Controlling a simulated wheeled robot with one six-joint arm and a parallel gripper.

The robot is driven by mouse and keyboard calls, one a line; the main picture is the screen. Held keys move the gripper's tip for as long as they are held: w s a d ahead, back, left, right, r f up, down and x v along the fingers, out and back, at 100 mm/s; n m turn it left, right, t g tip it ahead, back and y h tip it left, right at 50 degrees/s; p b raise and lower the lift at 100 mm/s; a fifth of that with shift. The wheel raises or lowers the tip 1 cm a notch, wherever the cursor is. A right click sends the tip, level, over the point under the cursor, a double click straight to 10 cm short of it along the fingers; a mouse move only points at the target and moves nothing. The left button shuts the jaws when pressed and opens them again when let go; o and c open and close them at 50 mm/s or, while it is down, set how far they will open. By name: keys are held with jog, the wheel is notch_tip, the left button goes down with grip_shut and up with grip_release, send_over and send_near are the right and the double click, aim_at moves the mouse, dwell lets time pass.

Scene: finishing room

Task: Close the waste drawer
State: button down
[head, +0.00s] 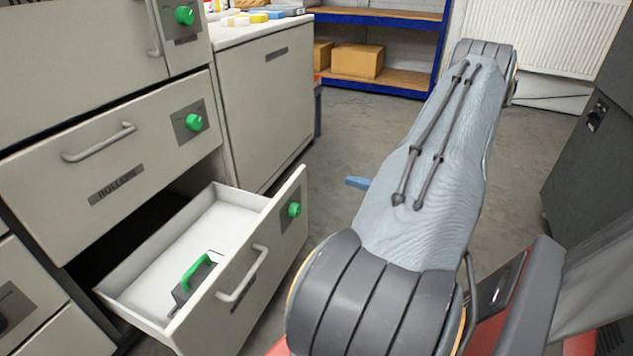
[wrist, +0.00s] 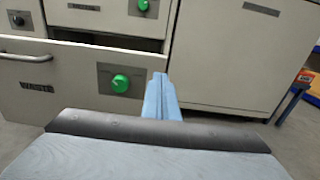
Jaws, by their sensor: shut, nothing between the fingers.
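The waste drawer (head: 235,295) stands pulled out of the cabinet in the head view. Its front has a bar handle and a green knob. A grey item with a green handle (head: 195,270) lies inside on the white floor. In the wrist view the drawer front (wrist: 65,100), labelled WASTE, is at the left, with a dark gap above it. My gripper (wrist: 158,82) is shut and empty, its blue fingers beside the right end of that front; I cannot tell whether they touch. In the head view only a blue tip of the gripper (head: 357,183) shows beside my arm.
A closed drawer labelled ROLLER (head: 110,165) is above the waste drawer. A pale cabinet (head: 265,105) stands to the right with items on top. A blue shelf (head: 385,18) holding boxes is at the back. Grey floor (head: 345,135) is free between cabinets and arm.

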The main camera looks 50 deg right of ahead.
aim_at(305, 169)
jog(key=b+x, duration=0.4)
jog(key=x, duration=0.9)
jog(key=shift+w+f, duration=0.1)
jog(key=shift+w, duration=0.3)
jog(key=shift+w+d, duration=0.1)
